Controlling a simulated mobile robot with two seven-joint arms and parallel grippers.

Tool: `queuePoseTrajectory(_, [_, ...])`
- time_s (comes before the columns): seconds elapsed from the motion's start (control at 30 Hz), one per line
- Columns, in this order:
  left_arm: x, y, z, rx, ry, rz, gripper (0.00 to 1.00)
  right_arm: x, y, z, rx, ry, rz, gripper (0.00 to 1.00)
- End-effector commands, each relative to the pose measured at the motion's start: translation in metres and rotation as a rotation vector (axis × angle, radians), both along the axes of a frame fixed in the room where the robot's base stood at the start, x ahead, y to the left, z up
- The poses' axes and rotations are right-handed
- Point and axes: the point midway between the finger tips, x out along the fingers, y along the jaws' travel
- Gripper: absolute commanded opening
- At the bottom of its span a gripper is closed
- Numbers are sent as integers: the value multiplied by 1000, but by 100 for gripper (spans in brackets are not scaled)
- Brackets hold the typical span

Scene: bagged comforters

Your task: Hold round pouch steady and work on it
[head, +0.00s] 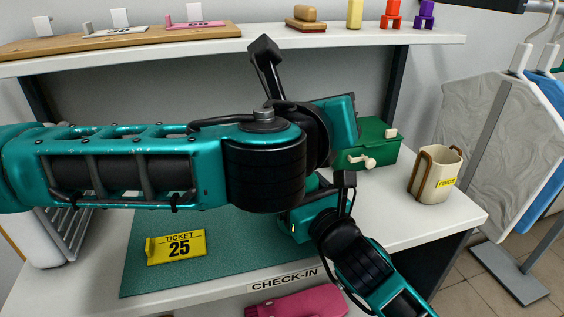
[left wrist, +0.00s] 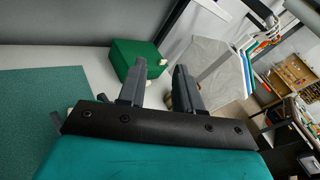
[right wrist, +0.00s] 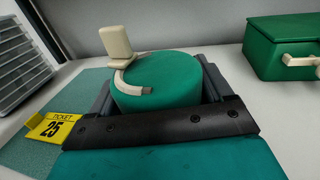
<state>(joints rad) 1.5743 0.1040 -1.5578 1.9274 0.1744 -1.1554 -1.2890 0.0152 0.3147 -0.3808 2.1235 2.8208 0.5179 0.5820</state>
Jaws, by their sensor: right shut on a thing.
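The round pouch (right wrist: 165,85) is a green cylinder with a cream pull tab (right wrist: 117,42) and a curved cream strip along its top edge. It stands upright between the fingers of my right gripper (right wrist: 156,78), which is shut on its sides. In the head view my left arm hides the pouch and most of my right gripper. My left gripper (left wrist: 162,83) is open, its two dark fingers apart with nothing between them. It is above the counter, and its fingers point toward the green box side.
A green box (head: 370,143) with cream fittings and a cream cup (head: 435,174) stand at the right of the counter (head: 220,293). A yellow ticket 25 (head: 176,247) is on the green mat (head: 140,279). A shelf (head: 230,40) with small items runs above. Hanging bags (head: 495,155) are at right.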

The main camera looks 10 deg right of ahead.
Motion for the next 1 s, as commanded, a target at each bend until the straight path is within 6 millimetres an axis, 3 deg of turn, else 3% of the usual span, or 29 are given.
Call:
queuePoseTrajectory(0.3, [35,-9,44,-135,-166,-279,34,0,0,0,0,0,0,50])
queuePoseTrajectory(0.5, [47,2,55,-131,-274,-463,34,0,0,0,0,0,0,50])
queuePoseTrajectory(0.77, [56,33,42,-32,-371,-699,34,0,0,0,0,0,0,50])
queuePoseTrajectory(1.0, [62,80,5,131,-381,-913,34,0,0,0,0,0,0,50])
